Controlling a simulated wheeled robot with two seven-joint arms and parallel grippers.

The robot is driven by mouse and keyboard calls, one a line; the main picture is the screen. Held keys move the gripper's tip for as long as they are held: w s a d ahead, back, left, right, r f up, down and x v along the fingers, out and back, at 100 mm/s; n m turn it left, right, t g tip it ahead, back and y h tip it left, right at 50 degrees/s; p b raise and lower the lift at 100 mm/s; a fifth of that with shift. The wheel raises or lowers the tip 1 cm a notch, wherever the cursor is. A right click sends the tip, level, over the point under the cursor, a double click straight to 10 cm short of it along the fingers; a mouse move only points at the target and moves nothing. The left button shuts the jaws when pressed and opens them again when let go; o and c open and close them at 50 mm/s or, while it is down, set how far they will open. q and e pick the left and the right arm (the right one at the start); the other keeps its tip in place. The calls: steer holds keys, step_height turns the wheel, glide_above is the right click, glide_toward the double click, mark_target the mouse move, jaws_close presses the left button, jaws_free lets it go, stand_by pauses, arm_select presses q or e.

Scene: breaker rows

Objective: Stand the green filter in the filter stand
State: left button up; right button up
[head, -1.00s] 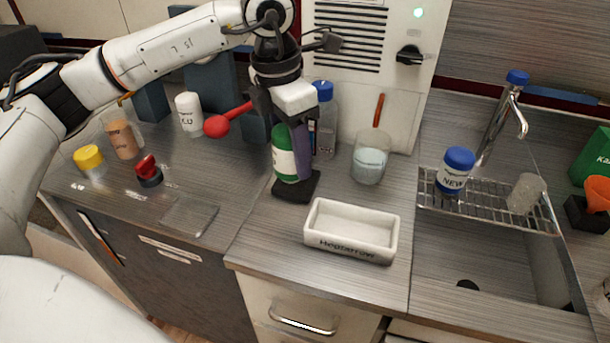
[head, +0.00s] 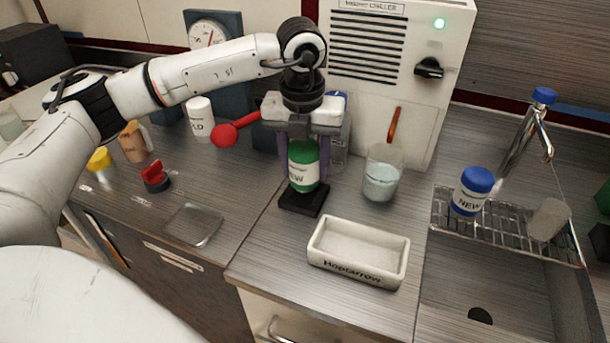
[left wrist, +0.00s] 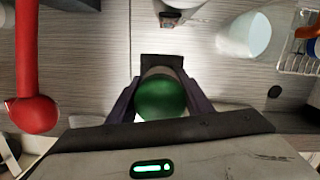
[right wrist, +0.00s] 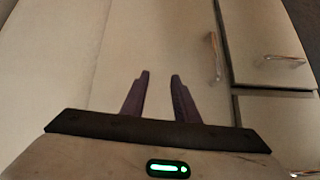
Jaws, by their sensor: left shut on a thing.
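The green filter (head: 303,168), green on top with a white label, stands upright at the black filter stand (head: 303,201) on the counter. Its lower end meets the stand in the head view; I cannot tell how deep it sits. My left gripper (head: 303,172) points down with one finger on each side of the filter and is shut on it. In the left wrist view the filter's green top (left wrist: 161,98) sits between the fingers, with the dark stand (left wrist: 160,62) beyond. My right gripper (right wrist: 160,75) is empty, fingers apart, in front of cabinet fronts.
A white tray (head: 358,275) stands in front of the stand, and a glass beaker (head: 382,172) to its right. A red ball-ended handle (head: 224,135) is left of my gripper. A blue-capped NEW jar (head: 472,191) stands on the sink rack (head: 500,232).

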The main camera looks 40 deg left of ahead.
mark_target(304, 145)
arm_select(q)
steer(key=shift+f, duration=1.55)
steer(key=shift+f, duration=0.2)
steer(key=o, duration=1.4)
steer(key=shift+r, duration=0.1)
steer(key=r, duration=0.4)
steer(key=s+r, duration=0.1)
steer(key=r, duration=0.7)
steer(key=shift+s+d+r, duration=0.1)
steer(key=shift+s+d, duration=0.1)
steer(key=shift+d, duration=0.1)
